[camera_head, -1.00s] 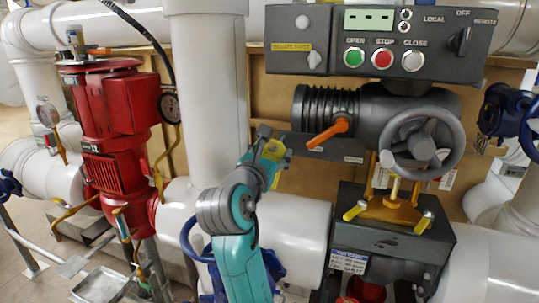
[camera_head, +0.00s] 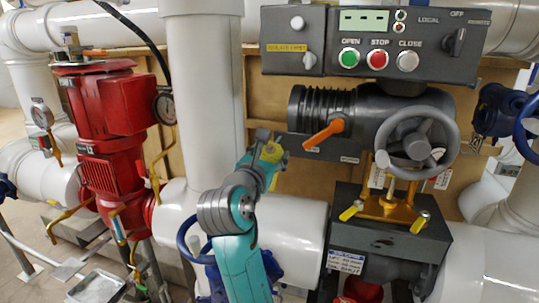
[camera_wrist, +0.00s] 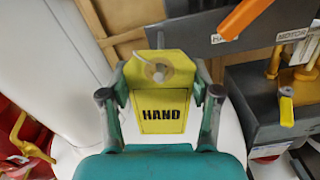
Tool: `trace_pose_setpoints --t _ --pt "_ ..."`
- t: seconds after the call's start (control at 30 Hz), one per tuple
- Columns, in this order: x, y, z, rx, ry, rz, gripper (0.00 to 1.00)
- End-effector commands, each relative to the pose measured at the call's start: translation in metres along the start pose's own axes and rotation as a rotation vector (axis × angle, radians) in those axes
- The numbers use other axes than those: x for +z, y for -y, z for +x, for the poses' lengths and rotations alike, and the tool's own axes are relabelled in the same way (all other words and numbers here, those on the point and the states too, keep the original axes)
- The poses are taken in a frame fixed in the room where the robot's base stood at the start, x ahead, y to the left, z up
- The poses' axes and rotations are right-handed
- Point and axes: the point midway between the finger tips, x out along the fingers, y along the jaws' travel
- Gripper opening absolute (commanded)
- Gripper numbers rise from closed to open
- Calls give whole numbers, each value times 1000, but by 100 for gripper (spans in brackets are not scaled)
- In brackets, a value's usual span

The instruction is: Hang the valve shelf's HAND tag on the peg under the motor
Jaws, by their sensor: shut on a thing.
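My gripper (camera_head: 268,148) is shut on the yellow HAND tag (camera_wrist: 160,108), which is upright between the fingers in the wrist view. A pale loop and a hole show at the tag's top. In the head view the tag (camera_head: 272,155) is small and partly covered by the fingers. The dark grey motor (camera_head: 372,112) with its handwheel (camera_head: 418,140) is to the right of the gripper. A MOTOR label (camera_wrist: 292,35) is on the dark bar below it, and another label (camera_wrist: 222,38) reads partly "HA".
An orange lever (camera_head: 324,134) sticks out from the motor toward my gripper's side. A yellow bracket (camera_head: 390,205) stands on a dark box (camera_head: 375,228). A white vertical pipe (camera_head: 203,100) is left of the gripper. The control panel (camera_head: 375,42) is above the motor.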

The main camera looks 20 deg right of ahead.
Motion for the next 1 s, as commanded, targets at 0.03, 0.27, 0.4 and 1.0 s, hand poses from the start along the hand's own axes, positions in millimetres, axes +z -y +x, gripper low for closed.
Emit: trace_pose_setpoints --t 0.03,0.27,0.4,1.0 --pt "0 0 0 0 0 0 70" --pt "0 0 0 0 0 0 92" --pt "0 0 0 0 0 0 92" --pt "-1 -1 -85 3 -1 0 92"
